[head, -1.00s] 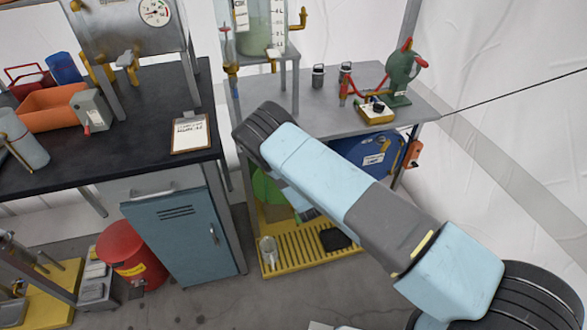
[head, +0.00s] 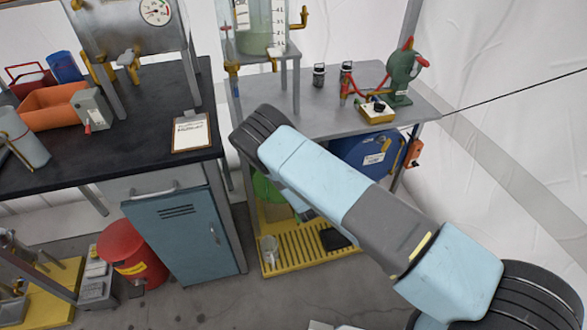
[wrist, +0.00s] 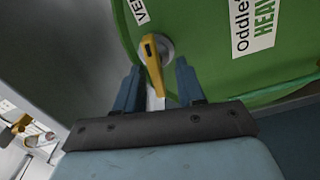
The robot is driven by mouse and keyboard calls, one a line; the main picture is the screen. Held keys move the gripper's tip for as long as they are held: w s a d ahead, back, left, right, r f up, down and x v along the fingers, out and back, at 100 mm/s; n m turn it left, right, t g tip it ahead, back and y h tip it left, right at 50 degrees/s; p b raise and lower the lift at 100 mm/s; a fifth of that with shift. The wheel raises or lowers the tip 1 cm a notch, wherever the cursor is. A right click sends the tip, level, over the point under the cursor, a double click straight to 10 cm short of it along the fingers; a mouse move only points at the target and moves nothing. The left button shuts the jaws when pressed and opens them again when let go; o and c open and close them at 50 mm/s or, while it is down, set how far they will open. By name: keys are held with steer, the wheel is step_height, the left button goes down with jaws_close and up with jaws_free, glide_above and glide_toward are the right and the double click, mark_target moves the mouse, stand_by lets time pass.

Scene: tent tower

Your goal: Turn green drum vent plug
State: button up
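The green drum (wrist: 215,60) fills the upper part of the wrist view, with white labels on it. Its vent plug (wrist: 166,47) is a round grey fitting with a yellow lever (wrist: 152,62). My gripper (wrist: 158,67) is open, with one blue finger on each side of the lever. A gap shows between the lever and each finger. In the head view only a small part of the green drum (head: 266,190) shows below the bench, behind my arm.
A yellow slatted spill tray (head: 290,250) lies under the bench, with a clear jug (head: 269,249) on it. A blue drum (head: 362,155) lies to the right. A blue cabinet (head: 180,235) stands to the left.

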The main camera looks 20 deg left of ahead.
steer(key=shift+d, duration=0.1)
steer(key=v, duration=1.3)
steer(key=shift+s, duration=0.35)
steer(key=shift+d, duration=0.1)
